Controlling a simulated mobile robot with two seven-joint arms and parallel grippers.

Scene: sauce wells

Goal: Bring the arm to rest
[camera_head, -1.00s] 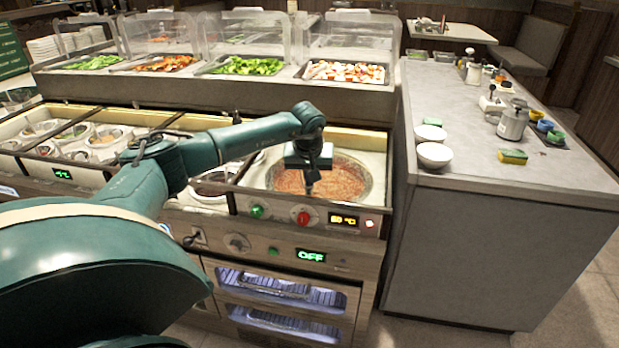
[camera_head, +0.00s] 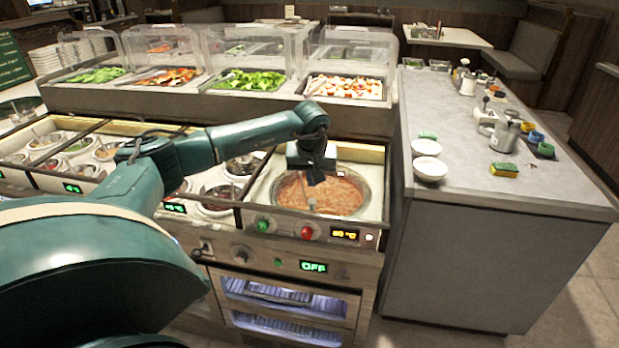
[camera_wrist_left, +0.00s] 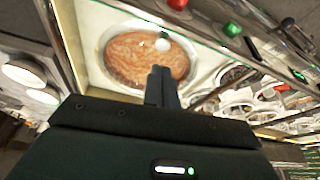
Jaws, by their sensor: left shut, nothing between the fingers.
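My left arm comes in from the left and reaches over the heated counter. Its dark left gripper (camera_head: 315,180) hangs above the round pot of reddish sauce (camera_head: 347,197), apart from the counter front. In the left wrist view the left gripper (camera_wrist_left: 160,72) has its fingers together, with nothing between them. The sauce pot (camera_wrist_left: 123,68) lies beyond the fingertips there. A small pale rounded thing (camera_wrist_left: 162,44) shows over the sauce; I cannot tell what it is. My right gripper is not in view.
The counter front carries a green knob (camera_head: 263,225) and a red knob (camera_head: 307,232). Smaller sauce wells (camera_head: 218,199) lie left of the pot. A glass-guarded salad bar (camera_head: 130,98) stands behind. White bowls (camera_head: 430,169) and a sponge (camera_head: 504,170) sit on the right-hand counter (camera_head: 470,188).

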